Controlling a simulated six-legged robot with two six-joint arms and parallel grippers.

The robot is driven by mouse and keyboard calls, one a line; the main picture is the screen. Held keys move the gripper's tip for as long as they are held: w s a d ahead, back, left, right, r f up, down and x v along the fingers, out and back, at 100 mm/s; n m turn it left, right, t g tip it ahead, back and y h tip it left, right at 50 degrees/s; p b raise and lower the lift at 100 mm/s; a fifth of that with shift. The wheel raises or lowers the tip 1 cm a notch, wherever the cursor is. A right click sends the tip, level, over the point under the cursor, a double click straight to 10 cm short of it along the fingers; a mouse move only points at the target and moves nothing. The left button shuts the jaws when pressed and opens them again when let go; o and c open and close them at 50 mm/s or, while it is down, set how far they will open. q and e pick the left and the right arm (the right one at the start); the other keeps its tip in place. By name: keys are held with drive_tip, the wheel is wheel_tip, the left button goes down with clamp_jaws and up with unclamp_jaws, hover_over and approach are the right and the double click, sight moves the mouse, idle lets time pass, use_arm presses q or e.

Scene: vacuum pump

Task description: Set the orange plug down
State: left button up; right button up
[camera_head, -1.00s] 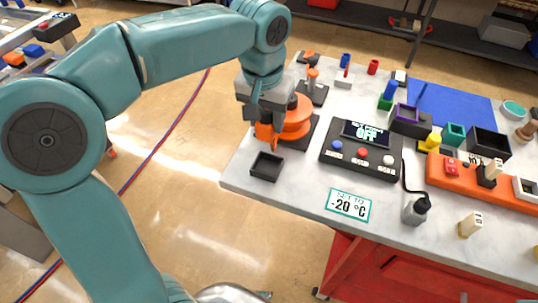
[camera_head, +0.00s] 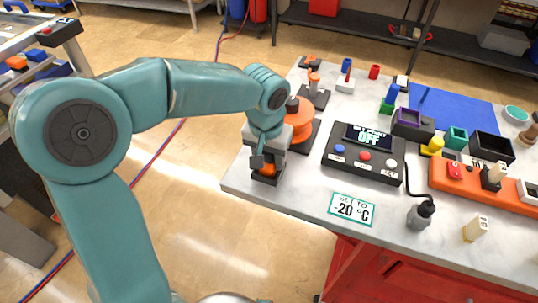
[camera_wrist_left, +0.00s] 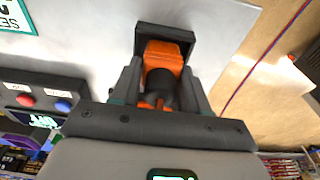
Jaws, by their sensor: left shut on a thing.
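My left gripper (camera_head: 264,167) is at the table's front left corner, shut on the orange plug (camera_head: 268,170). In the left wrist view the plug (camera_wrist_left: 166,55) sits between the two dark fingers, with a dark round part facing the camera. The small black tray (camera_wrist_left: 166,28) is right at the plug, its rim framing the plug's far end. In the head view the gripper and plug hide most of the tray (camera_head: 266,181). I cannot tell whether the plug touches the tray's floor. My right gripper is not in view.
Behind the gripper stands an orange round unit (camera_head: 300,122) on a black base. To the right are a control box (camera_head: 363,163) whose display reads OFF and a "SET TO -20 °C" card (camera_head: 352,209). The table's front edge is close to the gripper.

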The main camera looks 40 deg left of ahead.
sight(267, 154)
use_arm(q)
drive_tip(key=o, duration=1.1)
drive_tip(key=shift+f, duration=0.15)
drive_tip(key=shift+r, duration=0.3)
drive_tip(key=r, duration=0.3)
drive_tip(key=r+p, duration=0.1)
drive_tip(key=r, duration=0.3)
drive_tip(key=s+r, duration=0.1)
drive_tip(key=r, duration=0.2)
drive_tip(key=shift+d+r, duration=0.2)
drive_tip(key=shift+r, duration=0.2)
drive_tip(key=shift+s+r+p, duration=0.2)
drive_tip(key=shift+r+p, duration=0.1)
drive_tip(key=shift+r, duration=0.2)
drive_tip(key=shift+w, duration=0.1)
drive_tip(key=shift+f, duration=0.1)
